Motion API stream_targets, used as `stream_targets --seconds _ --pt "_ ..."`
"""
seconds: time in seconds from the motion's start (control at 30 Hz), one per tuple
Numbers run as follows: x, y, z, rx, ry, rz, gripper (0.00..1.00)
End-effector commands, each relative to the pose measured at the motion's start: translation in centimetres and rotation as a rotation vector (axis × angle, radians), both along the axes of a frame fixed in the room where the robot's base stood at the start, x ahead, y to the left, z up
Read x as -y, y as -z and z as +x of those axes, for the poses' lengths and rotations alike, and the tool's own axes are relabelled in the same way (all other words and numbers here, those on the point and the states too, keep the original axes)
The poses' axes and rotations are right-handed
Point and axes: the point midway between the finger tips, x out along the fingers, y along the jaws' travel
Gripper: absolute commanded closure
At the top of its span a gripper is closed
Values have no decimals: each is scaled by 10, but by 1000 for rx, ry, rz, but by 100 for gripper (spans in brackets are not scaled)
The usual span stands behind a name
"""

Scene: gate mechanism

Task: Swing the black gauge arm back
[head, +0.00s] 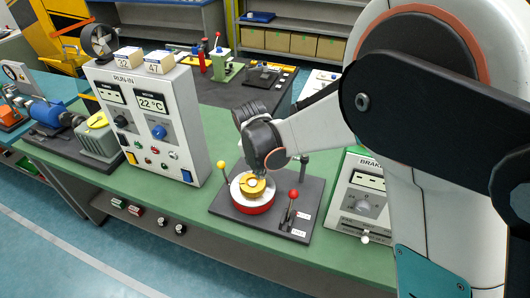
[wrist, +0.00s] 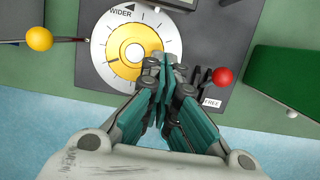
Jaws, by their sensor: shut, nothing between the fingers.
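A dark base plate (head: 228,205) on the green bench carries a round dial (head: 252,203) with a red side, a white scale and a yellow centre. In the wrist view the dial (wrist: 100,52) bears the word WIDER and an arrow. A short black post (head: 303,168) stands at the plate's back right; I cannot tell whether it belongs to the black gauge arm, which I cannot clearly make out. A dark framed part shows at the wrist view's top edge (wrist: 160,7). My gripper (head: 262,168) is shut and empty, its fingertips (wrist: 160,62) over the dial's right side.
A red-knobbed lever (head: 293,194) stands right of the dial, beside a FREE label. A yellow-knobbed lever (head: 222,166) stands left. The RUN-IN cabinet (head: 150,120) is further left, the BRAKE box (head: 360,195) right.

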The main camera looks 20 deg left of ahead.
Motion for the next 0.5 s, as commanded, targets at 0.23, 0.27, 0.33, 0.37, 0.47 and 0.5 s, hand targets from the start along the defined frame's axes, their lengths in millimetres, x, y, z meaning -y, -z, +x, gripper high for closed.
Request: stream_targets --seconds 0.23,0.27,0.33,0.37,0.47,0.5 --pt "3 11 30 0 2 0 100" --pt "3 11 32 0 1 0 100" --pt "3 11 37 0 1 0 100" --pt "3 11 39 0 1 0 100" --pt "3 10 42 0 1 0 100" --pt "3 10 42 0 1 0 100"
